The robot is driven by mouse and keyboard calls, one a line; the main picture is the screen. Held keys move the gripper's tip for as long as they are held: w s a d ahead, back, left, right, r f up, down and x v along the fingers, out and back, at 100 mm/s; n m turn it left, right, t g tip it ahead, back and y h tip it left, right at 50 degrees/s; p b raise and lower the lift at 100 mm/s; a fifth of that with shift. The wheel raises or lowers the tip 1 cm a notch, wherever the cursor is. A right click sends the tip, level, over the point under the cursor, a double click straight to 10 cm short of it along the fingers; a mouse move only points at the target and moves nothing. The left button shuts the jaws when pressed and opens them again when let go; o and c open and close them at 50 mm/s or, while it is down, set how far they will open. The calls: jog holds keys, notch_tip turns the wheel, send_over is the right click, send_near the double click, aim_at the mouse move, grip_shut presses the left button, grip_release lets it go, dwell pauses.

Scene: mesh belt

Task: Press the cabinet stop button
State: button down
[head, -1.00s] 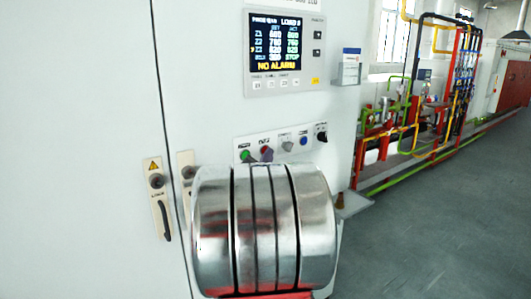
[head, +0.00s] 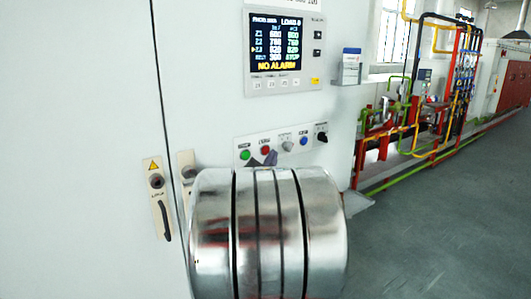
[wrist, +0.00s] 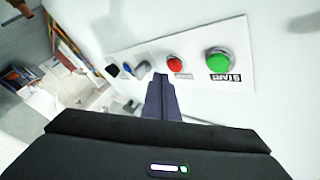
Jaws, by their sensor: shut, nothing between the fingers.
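The red button (head: 265,150) sits on the white cabinet's button plate, between the green button (head: 245,154) and a grey knob (head: 287,145). I take the red one as the stop button; its label is too small to read. In the wrist view the red button (wrist: 175,63) is just beyond and slightly right of my fingertips. The green button (wrist: 217,60), labelled START, is further right. My gripper (wrist: 160,78) is shut and empty. In the head view my gripper (head: 264,160) shows just below the red button, mostly hidden by my arm. A gap to the button seems to remain.
A blue button (head: 304,140) and a black knob (head: 321,138) continue the row. A display panel (head: 285,52) reading NO ALARM is above. A small box (head: 351,68) hangs at the cabinet's right edge. A handle (head: 160,207) is at the left. Open floor lies right.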

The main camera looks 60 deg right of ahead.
jog(key=s, duration=0.1)
jog(key=s+a, duration=0.2)
jog(key=s, duration=0.1)
jog(key=shift+s, duration=0.1)
dwell(0.3)
jog(key=shift+s, duration=0.1)
dwell(0.8)
